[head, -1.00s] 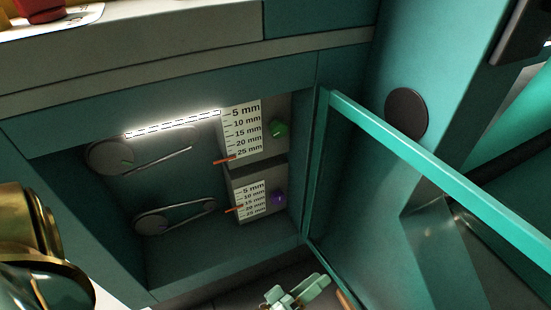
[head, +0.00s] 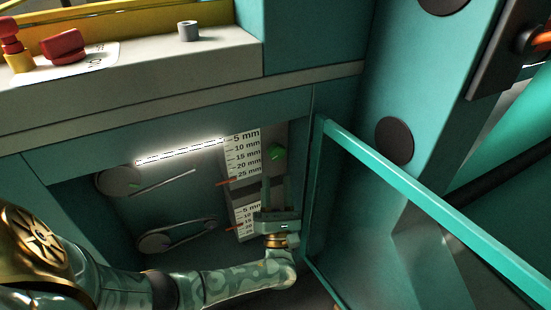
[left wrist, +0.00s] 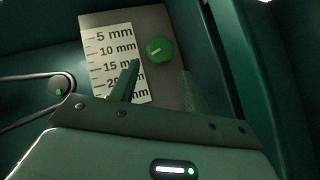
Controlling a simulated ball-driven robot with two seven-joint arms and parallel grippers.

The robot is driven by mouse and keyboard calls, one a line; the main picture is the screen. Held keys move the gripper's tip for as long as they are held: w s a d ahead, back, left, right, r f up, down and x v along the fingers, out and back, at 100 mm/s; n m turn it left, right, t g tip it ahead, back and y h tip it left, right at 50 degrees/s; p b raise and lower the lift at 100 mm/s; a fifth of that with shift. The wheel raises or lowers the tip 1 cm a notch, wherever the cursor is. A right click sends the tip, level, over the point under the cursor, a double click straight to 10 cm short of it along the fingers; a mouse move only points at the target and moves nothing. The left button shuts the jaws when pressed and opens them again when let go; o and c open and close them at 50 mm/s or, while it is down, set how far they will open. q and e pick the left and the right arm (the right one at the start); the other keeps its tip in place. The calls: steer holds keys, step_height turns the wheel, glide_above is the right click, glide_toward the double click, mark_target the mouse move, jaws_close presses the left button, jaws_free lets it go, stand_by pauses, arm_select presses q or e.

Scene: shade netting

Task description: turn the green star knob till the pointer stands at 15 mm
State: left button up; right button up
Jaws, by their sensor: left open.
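The green star knob (head: 277,152) sits on the upper grey panel, right of a white scale (head: 243,155) marked 5 to 25 mm. The orange pointer (head: 227,182) is at the scale's left edge, near or slightly below 25 mm. My left gripper (head: 274,179) is open, its fingers directed up at the knob from just below. In the left wrist view the knob (left wrist: 160,51) shows clear with a white mark, and one finger covers the scale's lower part. My right gripper is not in view.
A lower scale (head: 247,218) with its own pointer is partly hidden by my gripper; its purple knob is covered. An open teal-framed door (head: 420,190) stands close to the right. Pulleys (head: 118,182) with belts are at the recess's left. A counter (head: 150,75) overhangs above.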

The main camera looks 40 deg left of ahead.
mark_target(276, 160)
arm_select(q)
steer(key=x, duration=0.7)
steer(key=c, duration=0.7)
